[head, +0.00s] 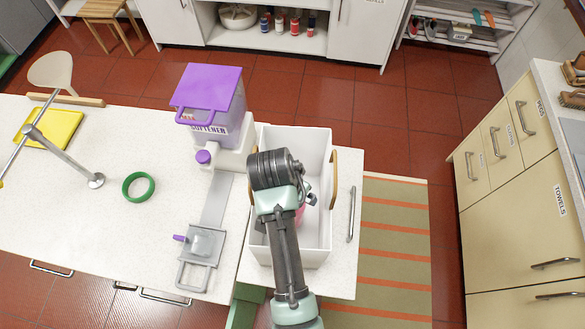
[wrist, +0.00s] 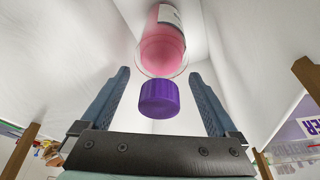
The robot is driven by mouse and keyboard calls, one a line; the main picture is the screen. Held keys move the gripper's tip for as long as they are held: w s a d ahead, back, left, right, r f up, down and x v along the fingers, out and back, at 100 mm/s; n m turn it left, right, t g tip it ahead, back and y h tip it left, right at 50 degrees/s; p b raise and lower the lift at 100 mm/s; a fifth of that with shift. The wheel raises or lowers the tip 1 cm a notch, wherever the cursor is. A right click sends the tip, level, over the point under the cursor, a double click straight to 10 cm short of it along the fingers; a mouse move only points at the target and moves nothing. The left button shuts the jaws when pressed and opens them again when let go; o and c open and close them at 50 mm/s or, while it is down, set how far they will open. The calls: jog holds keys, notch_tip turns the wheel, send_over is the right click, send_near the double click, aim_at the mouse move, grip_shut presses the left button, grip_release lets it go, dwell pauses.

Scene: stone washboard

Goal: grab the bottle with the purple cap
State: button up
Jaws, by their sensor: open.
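The bottle is pink with a purple cap and stands in the white bin (head: 322,160). In the wrist view its pink body (wrist: 168,30) with a white label is at the top, and its purple cap (wrist: 159,98) is between my open fingers, with a gap on both sides. My gripper (wrist: 164,100) is open and reaches into the bin. In the head view my arm hides most of the bottle; only a bit of pink (head: 300,212) shows beside my gripper (head: 309,199).
The bin's white walls are close around my gripper, with wooden handles (head: 334,178) on its sides. A softener dispenser with a purple lid (head: 210,88) stands left of the bin.

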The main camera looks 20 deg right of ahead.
jog(key=shift+c, duration=0.3)
grip_shut()
jog(key=shift+r, duration=0.15)
dwell(0.3)
